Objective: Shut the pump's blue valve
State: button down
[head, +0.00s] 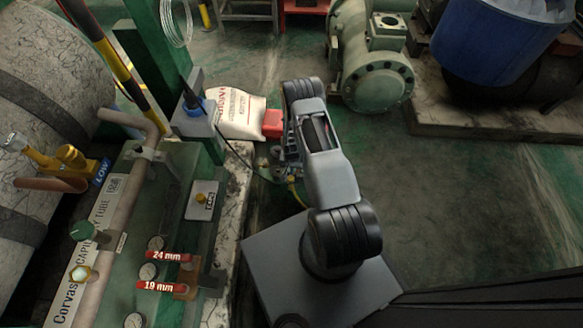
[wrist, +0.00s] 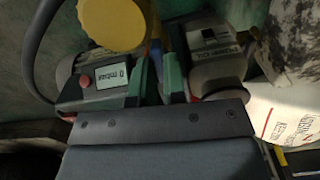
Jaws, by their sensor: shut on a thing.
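The pump (wrist: 95,90) shows in the wrist view as a grey-green body with a small display reading 0 mbar and a red button. In the head view the pump (head: 266,163) is mostly hidden behind my arm. My gripper (wrist: 158,72) points down at the pump, its two green fingers closed around a narrow bluish part (wrist: 156,62), which appears to be the blue valve. The fingers hide most of it, so its turn position cannot be told. A large yellow cap (wrist: 110,22) is in front at the upper left.
A white sack (head: 238,112) and a red box (head: 272,123) lie behind the pump. A green post (head: 150,75) and pipe rack stand at left.

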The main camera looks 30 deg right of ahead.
dwell(0.3)
jog(key=shift+m+b, duration=0.45)
jog(key=shift+m, duration=1.05)
jog(key=shift+m, duration=0.7)
jog(key=shift+m+b, duration=0.4)
jog(key=shift+m, duration=0.4)
jog(key=shift+m+b, duration=0.4)
jog(key=shift+m, duration=1.1)
